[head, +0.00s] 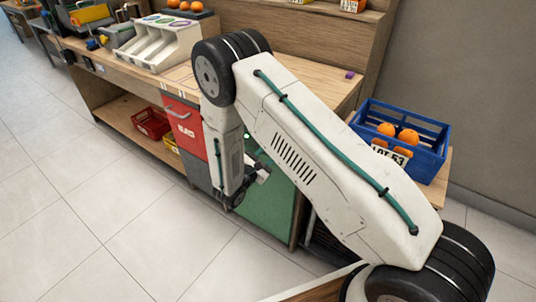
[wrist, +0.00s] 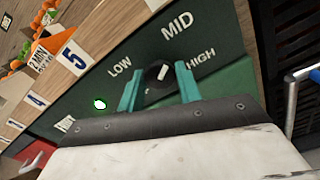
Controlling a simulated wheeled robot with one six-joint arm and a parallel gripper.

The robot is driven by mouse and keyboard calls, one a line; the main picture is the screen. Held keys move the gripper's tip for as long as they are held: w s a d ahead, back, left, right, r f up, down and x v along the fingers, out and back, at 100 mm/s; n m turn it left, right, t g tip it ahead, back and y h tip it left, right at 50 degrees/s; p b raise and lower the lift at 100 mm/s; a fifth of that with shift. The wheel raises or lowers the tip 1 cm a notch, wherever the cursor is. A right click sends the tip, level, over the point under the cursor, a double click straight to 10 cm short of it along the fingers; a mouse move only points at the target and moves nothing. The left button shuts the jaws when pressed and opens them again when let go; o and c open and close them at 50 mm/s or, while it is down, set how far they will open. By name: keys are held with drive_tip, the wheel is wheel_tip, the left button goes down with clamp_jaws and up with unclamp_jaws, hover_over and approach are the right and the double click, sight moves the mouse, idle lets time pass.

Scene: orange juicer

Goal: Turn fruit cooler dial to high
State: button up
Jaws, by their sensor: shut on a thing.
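The fruit cooler dial (wrist: 158,76) is a dark round knob with a white pointer mark, on a green panel (wrist: 225,82). White words LOW, MID and HIGH are printed around it. The pointer mark slants to the upper right in the wrist view, roughly between MID and HIGH. My gripper (wrist: 158,84) has its teal fingers on either side of the dial and is shut on it. In the head view my gripper (head: 262,173) is at the green cooler front (head: 268,207), and my arm hides the dial.
A lit green lamp (wrist: 99,104) sits on the panel left of the dial. A red drawer front (head: 184,125) is left of my wrist. A blue crate (head: 428,160) with oranges stands at the right. The tiled floor (head: 110,210) in front is clear.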

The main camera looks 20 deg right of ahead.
drive_tip(key=shift+m, duration=4.8)
drive_tip(key=o, duration=1)
drive_tip(key=shift+a, duration=0.15)
drive_tip(key=v, duration=0.7)
drive_tip(key=shift+s+a, duration=0.2)
drive_tip(key=shift+s, duration=0.05)
